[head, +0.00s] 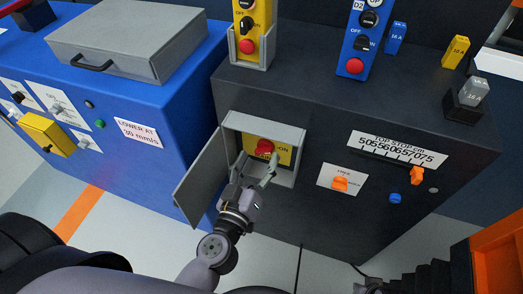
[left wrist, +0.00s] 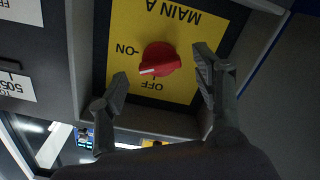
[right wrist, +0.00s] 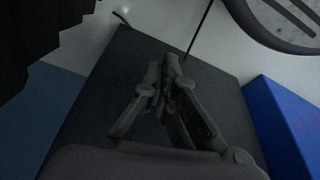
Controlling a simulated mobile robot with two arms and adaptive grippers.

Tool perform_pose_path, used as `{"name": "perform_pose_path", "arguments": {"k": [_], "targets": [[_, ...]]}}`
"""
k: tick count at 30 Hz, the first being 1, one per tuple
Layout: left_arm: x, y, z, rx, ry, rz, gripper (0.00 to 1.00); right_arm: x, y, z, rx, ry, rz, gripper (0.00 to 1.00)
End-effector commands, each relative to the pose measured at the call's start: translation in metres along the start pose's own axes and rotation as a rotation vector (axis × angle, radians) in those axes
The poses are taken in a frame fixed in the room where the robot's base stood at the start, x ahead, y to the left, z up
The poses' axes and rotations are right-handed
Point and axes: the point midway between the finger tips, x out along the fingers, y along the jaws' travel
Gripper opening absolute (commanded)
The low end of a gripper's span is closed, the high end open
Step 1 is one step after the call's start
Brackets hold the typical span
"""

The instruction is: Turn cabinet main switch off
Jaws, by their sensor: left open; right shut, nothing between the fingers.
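The main switch is a red rotary knob (head: 265,147) on a yellow plate inside an open grey box (head: 299,160) on the dark cabinet's front. In the left wrist view the knob (left wrist: 160,58) appears upside down with the plate's "MAIN A", "ON" and "OFF" labels. Its white mark points to the lower left, near ON and OFF; I cannot tell exactly which. My left gripper (head: 258,168) is open at the box mouth. In the left wrist view its fingers (left wrist: 161,67) stand either side of the knob, apparently not touching. My right gripper (right wrist: 168,67) is shut and empty.
The box's grey door (head: 204,178) hangs open at the left. An orange switch (head: 340,183), a blue knob (head: 395,198) and an orange slider (head: 417,175) are to the right. A blue cabinet (head: 160,110) stands left, and control pendants (head: 355,66) stand on top.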

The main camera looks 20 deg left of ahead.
Motion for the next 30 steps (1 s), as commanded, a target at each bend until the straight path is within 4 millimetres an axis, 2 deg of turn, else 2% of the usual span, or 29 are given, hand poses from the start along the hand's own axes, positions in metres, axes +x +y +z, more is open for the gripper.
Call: {"name": "perform_pose_path", "arguments": {"k": [1,6,16,30], "targets": [[0.008,0.001,-0.002,0.001,0.002,0.001,0.6,0.004,0.0,0.002,-0.001,-0.005,-0.001,0.0],[0.022,0.001,0.0,-0.001,0.0,0.001,0.6,0.015,-0.001,0.005,-0.002,-0.008,-0.002,0.0],[0.025,0.0,0.0,0.001,0.0,0.0,0.6,0.019,-0.001,0.007,-0.002,-0.01,-0.002,0.0],[0.024,0.0,0.0,0.0,-0.001,0.0,0.29,0.018,-0.001,0.007,-0.002,-0.01,-0.002,0.0]]}}
